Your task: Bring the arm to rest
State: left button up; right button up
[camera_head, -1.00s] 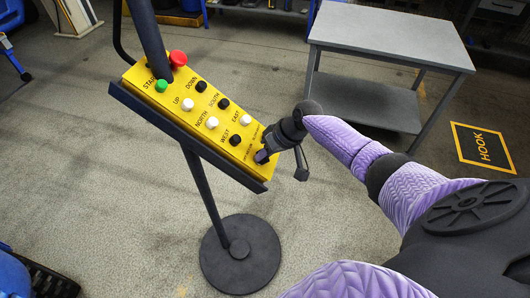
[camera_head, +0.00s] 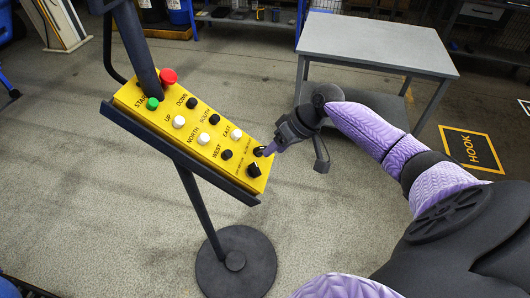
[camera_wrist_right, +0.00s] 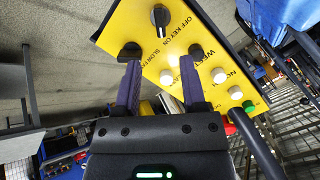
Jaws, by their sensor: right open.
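My right gripper (camera_head: 270,149) is beside the lower right end of a yellow control panel (camera_head: 152,120) in the head view. Its purple fingers are close to the black knobs there. In the right wrist view the two fingers of my right gripper (camera_wrist_right: 160,64) stand apart with nothing between them. The panel (camera_wrist_right: 150,72) lies beyond the fingertips; I cannot tell whether they touch it. A black key knob (camera_wrist_right: 160,17) is above the gap, and the fingertips overlap two black controls. My left gripper is not in view.
The panel stands on a post with a round dark base (camera_head: 236,262). It has a red button (camera_head: 168,76), a green button (camera_head: 152,103) and several black and white ones. A grey table (camera_head: 375,45) stands behind my right arm. A HOOK floor mark (camera_head: 465,148) is at right.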

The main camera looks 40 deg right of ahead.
jog(key=shift+s+d+r, duration=0.1)
jog(key=shift+d+r, duration=0.05)
jog(key=shift+r, duration=0.15)
jog(key=s+f+m+h+b, duration=0.15)
jog(key=s+f+b, duration=0.25)
jog(key=f, duration=0.8)
jog(key=s+f+g+h+b, duration=0.15)
jog(key=s+f+b, duration=0.3)
jog(key=f, duration=0.75)
jog(key=s+f+h+b, duration=0.2)
jog(key=s+f+b, duration=0.15)
jog(key=f, duration=0.85)
jog(key=s+a+f+n+g+b, duration=0.1)
jog(key=s+a+f+n+b, duration=0.1)
jog(key=s+a+f+b, duration=0.3)
jog(key=s+a+f+n+g+b, duration=0.1)
jog(key=s+a+f+b, duration=0.4)
jog(key=s+f, duration=0.9)
jog(key=s+a+n, duration=0.1)
jog(key=s, duration=0.3)
jog(key=shift+s, duration=0.25)
